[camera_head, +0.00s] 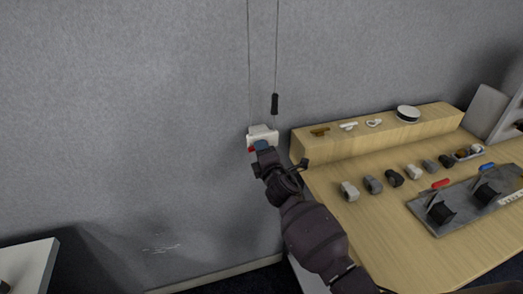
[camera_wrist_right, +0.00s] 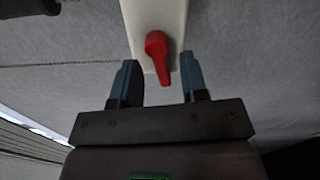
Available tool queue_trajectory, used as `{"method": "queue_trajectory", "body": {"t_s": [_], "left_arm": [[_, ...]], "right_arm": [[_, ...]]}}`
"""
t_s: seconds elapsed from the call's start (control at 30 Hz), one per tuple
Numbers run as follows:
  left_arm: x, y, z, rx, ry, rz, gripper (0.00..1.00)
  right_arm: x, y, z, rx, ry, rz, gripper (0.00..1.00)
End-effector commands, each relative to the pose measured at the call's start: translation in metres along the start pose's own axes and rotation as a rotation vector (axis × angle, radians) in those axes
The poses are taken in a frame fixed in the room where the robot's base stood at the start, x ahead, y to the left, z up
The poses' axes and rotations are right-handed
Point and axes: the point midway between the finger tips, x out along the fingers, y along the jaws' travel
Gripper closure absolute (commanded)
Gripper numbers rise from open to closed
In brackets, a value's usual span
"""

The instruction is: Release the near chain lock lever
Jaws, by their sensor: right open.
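The chain lock is a small white box (camera_head: 262,132) on the grey wall, with two thin chains (camera_head: 249,60) running up from it. Its red lever (camera_wrist_right: 157,58) shows in the right wrist view, over the end of the white housing (camera_wrist_right: 157,18). A bit of red also shows in the head view beside the fingers. My right gripper (camera_wrist_right: 158,62) is open, with one blue finger on each side of the lever. Gaps show between the fingers and the lever. In the head view my right gripper (camera_head: 262,147) hides the lower part of the lock. My left gripper is out of view.
A black grip (camera_head: 275,104) hangs on the right chain. A wooden table (camera_head: 390,225) stands to the right, with a raised wooden ledge (camera_head: 330,146) and several small parts. A white tabletop edge (camera_head: 28,262) is at lower left. The wall left of the lock is clear.

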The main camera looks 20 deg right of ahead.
Motion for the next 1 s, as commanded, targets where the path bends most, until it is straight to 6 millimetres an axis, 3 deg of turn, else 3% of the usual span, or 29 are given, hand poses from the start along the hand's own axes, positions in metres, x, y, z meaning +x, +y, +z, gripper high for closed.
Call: {"method": "queue_trajectory", "body": {"t_s": [0.5,0.7,1.0], "left_arm": [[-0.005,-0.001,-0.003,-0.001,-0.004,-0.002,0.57],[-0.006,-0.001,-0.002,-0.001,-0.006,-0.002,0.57],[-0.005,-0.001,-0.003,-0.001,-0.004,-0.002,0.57]], "right_arm": [[-0.082,-0.001,0.0,0.0,-0.001,-0.004,0.6],[-0.097,-0.001,0.0,0.001,0.0,-0.002,0.6],[-0.1,-0.001,0.0,0.001,0.0,-0.002,0.6]]}}
